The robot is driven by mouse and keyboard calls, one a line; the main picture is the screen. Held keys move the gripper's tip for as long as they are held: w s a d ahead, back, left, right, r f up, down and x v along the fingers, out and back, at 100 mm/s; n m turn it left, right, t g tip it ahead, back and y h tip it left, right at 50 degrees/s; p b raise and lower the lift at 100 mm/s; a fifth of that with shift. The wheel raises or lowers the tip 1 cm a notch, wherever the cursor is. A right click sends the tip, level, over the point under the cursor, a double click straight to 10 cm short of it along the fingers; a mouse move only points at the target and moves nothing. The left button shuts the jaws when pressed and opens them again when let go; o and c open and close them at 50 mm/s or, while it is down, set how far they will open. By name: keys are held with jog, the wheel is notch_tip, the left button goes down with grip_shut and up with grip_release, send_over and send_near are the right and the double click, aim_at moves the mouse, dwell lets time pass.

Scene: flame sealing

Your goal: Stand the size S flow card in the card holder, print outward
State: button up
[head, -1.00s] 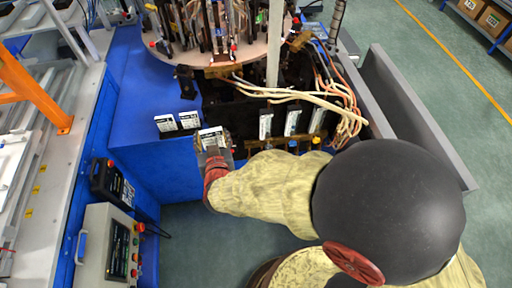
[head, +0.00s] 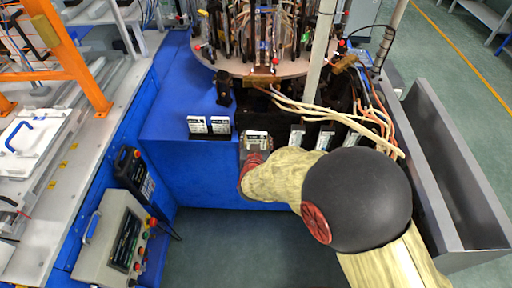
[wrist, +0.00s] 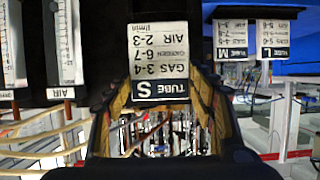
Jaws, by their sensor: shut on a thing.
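My gripper (wrist: 165,100) is shut on the size S card (wrist: 160,50), a white card with a black band reading "TUBE S". The card's print faces the wrist camera and appears upside down there. In the head view the card (head: 256,135) is held upright at the front edge of the blue bench. The M card (wrist: 231,40) and another card (wrist: 276,42) stand side by side in the black card holder (wrist: 255,10). In the head view they stand just left of my gripper. The held card is apart from them. The holder's free part is hard to make out.
Flow meters (wrist: 67,40) stand right of the held card in the head view. Pale hoses (head: 320,104) run above them below the round machine table (head: 290,68). A small black post (head: 223,88) stands behind the cards. A control box (head: 118,240) is at lower left.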

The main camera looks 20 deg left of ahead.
aim_at(256, 141)
jog(key=shift+w+a+f+b, duration=0.2)
jog(key=shift+w+f, duration=0.25)
jog(key=shift+f, duration=0.15)
jog(key=shift+w+a+f+b, duration=0.15)
jog(key=shift+w+f, duration=0.3)
jog(key=shift+f, duration=0.1)
jog(key=shift+w+a+f+b, duration=0.15)
jog(key=shift+f+b, duration=0.6)
jog(key=shift+f, duration=0.85)
jog(key=shift+f, duration=0.1)
jog(key=o, duration=1.2)
jog(key=shift+s+r, duration=0.25)
jog(key=shift+s, duration=0.15)
jog(key=p+v, duration=0.3)
jog(key=v, duration=0.8)
jog(key=shift+d, duration=0.25)
